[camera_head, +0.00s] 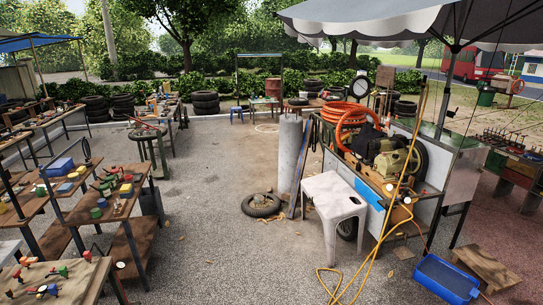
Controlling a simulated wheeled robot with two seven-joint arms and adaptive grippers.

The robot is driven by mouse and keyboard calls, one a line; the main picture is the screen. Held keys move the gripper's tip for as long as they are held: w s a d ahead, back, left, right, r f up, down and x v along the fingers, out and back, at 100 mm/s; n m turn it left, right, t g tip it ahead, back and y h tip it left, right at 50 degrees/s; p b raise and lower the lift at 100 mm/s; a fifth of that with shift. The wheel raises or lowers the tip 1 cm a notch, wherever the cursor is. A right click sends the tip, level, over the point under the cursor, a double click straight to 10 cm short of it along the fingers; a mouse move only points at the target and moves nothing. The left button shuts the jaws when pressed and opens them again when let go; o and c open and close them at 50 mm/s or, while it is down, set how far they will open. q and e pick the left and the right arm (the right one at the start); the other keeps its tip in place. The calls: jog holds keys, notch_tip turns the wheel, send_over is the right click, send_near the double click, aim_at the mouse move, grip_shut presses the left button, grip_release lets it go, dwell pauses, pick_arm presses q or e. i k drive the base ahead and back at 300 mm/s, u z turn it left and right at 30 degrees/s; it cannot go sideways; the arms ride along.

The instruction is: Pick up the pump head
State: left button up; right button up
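A compressor cart (428,205) stands right of centre under a grey parasol. On its top sits a greenish-beige machine part (396,163) with a black part (368,142) beside it. One of these may be the pump head, but they are too small and crowded to tell. A yellow hose (373,262) runs in front of the cart and partly hides it. Neither of my grippers shows in the head view.
A white plastic stool (334,196) stands directly before the cart. A blue crate (446,279) lies on the ground at right. A grey cylinder (289,152) and a tyre (261,206) are left of the stool. Open gravel lies between these and the left tables (121,209).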

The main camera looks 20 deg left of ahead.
aim_at(87, 256)
jog(key=u, duration=1.05)
jog(key=i, duration=1)
jog(key=u, duration=0.65)
